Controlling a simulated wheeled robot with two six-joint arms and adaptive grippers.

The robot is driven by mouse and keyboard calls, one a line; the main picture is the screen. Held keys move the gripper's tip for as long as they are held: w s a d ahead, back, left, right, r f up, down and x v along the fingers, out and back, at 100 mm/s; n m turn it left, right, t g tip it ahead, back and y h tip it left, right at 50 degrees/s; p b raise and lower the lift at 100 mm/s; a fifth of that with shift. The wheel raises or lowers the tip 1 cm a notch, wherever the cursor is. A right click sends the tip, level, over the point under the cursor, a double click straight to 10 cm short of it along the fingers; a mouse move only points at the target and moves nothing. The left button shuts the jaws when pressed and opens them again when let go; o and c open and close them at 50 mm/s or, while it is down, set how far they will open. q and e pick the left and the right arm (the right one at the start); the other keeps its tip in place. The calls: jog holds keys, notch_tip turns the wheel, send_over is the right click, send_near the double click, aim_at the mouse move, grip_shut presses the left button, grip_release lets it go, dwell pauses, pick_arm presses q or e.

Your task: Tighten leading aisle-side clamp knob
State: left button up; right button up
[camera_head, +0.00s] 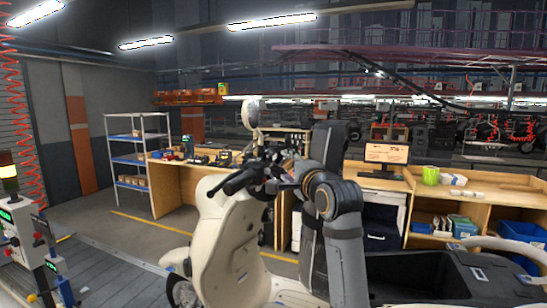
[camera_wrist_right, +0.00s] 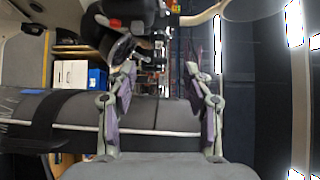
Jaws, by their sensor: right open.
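I cannot make out the clamp knob in either view. A cream scooter (camera_head: 222,235) with black handlebar grips (camera_head: 238,180) stands at the slat conveyor (camera_head: 115,268). My right gripper (camera_head: 272,163) is close behind the handlebar in the head view, small and partly hidden. In the right wrist view the same gripper (camera_wrist_right: 160,82) has its fingers spread wide with nothing held between them. A dark padded band with pale piping (camera_wrist_right: 165,130) crosses behind the fingers. My left gripper is in neither view.
Control posts with green displays (camera_head: 12,222) stand at the left. Behind the scooter are wooden benches (camera_head: 178,178), a monitor (camera_head: 386,153) and a shelf rack (camera_head: 138,150). A black bin-like form (camera_head: 425,275) fills the lower right. Open floor (camera_head: 95,218) lies at the left.

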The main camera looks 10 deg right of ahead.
aim_at(274, 157)
jog(key=w+p, duration=0.1)
jog(key=w, duration=0.2)
jog(key=w+p, duration=0.2)
jog(key=w, duration=0.1)
jog(key=w+a+p, duration=0.1)
jog(key=w+p, duration=0.1)
jog(key=w, duration=0.1)
jog(key=shift+w, duration=0.45)
